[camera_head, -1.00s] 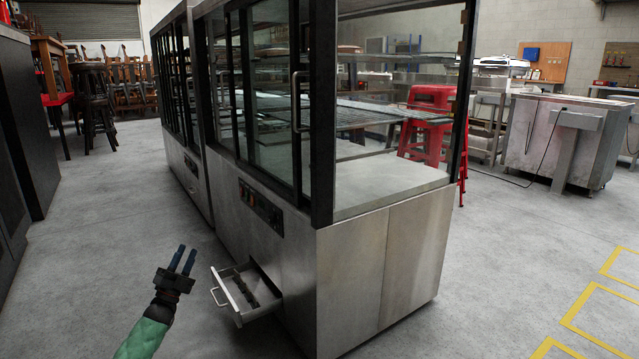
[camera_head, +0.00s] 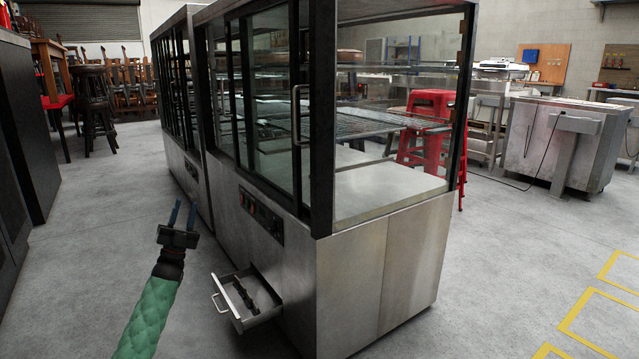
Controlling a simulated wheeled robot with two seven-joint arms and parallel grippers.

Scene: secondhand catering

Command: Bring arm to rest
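My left gripper (camera_head: 182,216) is at the lower left in the head view, at the end of my green-sleeved arm. Its two blue fingers point up and stand apart with nothing between them. It is above the floor, left of the steel display cabinet (camera_head: 350,262) and apart from it. An open drawer (camera_head: 272,312) with a bar handle sticks out low on the cabinet's side, to the lower right of the gripper. Dark items (camera_head: 243,295) lie in the drawer. My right gripper is not in view.
The glass-sided cabinet fills the middle. A black unit (camera_head: 28,130) stands at the left, with dark stools (camera_head: 92,105) behind. Red stools (camera_head: 427,108) and a steel counter (camera_head: 560,142) are at the right. The grey floor between the black unit and the cabinet is clear.

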